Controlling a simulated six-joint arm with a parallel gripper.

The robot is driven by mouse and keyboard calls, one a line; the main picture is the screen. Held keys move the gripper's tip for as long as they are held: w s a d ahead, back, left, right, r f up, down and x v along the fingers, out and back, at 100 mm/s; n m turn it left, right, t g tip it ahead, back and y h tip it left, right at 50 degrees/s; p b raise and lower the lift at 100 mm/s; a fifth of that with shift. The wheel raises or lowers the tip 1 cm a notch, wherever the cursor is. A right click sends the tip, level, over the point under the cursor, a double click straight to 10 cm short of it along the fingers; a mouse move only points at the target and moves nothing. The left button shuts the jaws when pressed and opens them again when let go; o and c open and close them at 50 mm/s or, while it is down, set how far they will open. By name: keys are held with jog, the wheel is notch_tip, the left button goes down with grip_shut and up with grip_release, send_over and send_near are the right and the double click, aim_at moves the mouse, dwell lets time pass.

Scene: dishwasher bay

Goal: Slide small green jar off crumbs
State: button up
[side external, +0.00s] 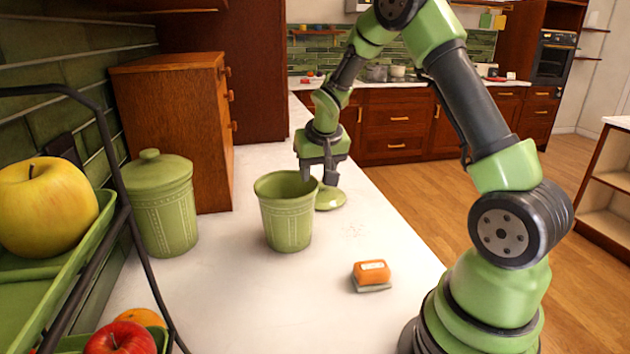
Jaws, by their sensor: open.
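An open green jar (287,222) with no lid on stands upright on the white counter. A second green jar (162,212), with its lid on, stands further left near the tiled wall; I cannot tell which one the task means. A loose green lid (329,199) lies on the counter to the right of the open jar. Faint crumbs (354,230) lie on the counter right of the open jar; any under it are hidden. My gripper (317,177) is open, pointing down at the open jar's right rim and above the lid. Contact with either is unclear.
An orange sponge-like block (371,273) lies on the counter at front right. A wooden drawer cabinet (172,125) stands behind the jars. A dark-framed rack with green trays holds a yellow apple (45,205) and a red apple (120,339) at left. The front middle counter is clear.

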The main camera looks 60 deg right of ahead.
jog(key=v, duration=0.5)
jog(key=shift+s+a+r, duration=0.15)
jog(key=shift+r, duration=0.15)
jog(key=s+a+r+n+t+y, duration=0.1)
jog(key=s+a+r+t+y, duration=0.1)
jog(key=s+a+r, duration=0.65)
jog(key=s+a+r+n+t+y, duration=0.1)
jog(key=s+a+n+y, duration=0.1)
jog(key=s+a, duration=0.7)
jog(key=shift+s+a+r+n+t+y, duration=0.25)
jog(key=shift+a+r+n+t+y, duration=0.15)
jog(key=shift+a, duration=0.2)
